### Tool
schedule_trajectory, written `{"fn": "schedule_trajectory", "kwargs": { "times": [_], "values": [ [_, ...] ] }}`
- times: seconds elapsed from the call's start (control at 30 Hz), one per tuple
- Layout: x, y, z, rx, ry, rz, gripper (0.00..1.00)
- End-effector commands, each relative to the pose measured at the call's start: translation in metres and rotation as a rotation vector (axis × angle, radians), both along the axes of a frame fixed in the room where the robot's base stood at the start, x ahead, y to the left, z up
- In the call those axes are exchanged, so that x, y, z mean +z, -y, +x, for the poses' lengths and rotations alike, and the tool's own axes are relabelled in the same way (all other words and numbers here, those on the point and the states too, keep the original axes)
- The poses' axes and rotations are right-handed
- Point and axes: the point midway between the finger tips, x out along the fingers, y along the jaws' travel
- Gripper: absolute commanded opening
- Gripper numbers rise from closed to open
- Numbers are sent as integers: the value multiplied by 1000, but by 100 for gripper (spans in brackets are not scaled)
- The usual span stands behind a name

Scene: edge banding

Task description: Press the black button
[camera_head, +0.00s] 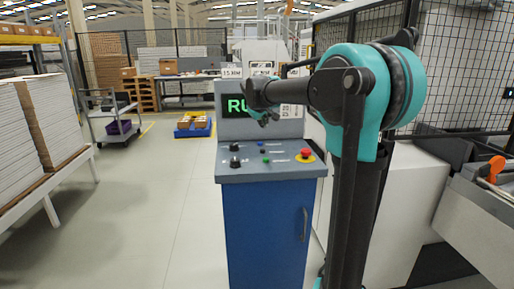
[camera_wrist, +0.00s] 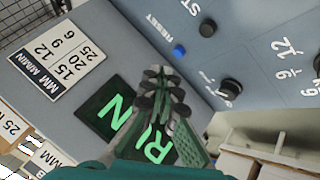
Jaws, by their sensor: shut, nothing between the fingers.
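The control panel (camera_head: 283,168) tops a blue cabinet. A small round black button (camera_wrist: 208,27) stands on it in the wrist view, near a blue button (camera_wrist: 178,51) labelled RESET. Black knobs (camera_wrist: 230,90) stand on the same panel, with numbered scales. My gripper (camera_wrist: 160,88) is shut and empty. In the head view my gripper (camera_head: 265,120) hangs above the panel's back part, in front of the RUN screen. It appears apart from the black button. The small panel buttons are hard to tell apart in the head view.
A red emergency button (camera_head: 305,153) on a yellow base sits at the panel's right. A green button (camera_head: 266,160) is near the middle. The upright board with the RUN screen (camera_head: 234,106) stands behind the panel. A mesh fence (camera_head: 460,60) is at the right.

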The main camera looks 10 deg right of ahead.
Motion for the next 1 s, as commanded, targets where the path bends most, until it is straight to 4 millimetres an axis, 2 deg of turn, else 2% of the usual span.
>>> {"fn": "schedule_trajectory", "kwargs": {
  "times": [0.57, 0.77, 1.0],
  "values": [
    [-3, -1, 1, 2, 2, -2, 0],
    [-22, -1, 1, 2, 2, -2, 0],
    [-55, -1, 1, 2, 2, -2, 0]
  ]
}}
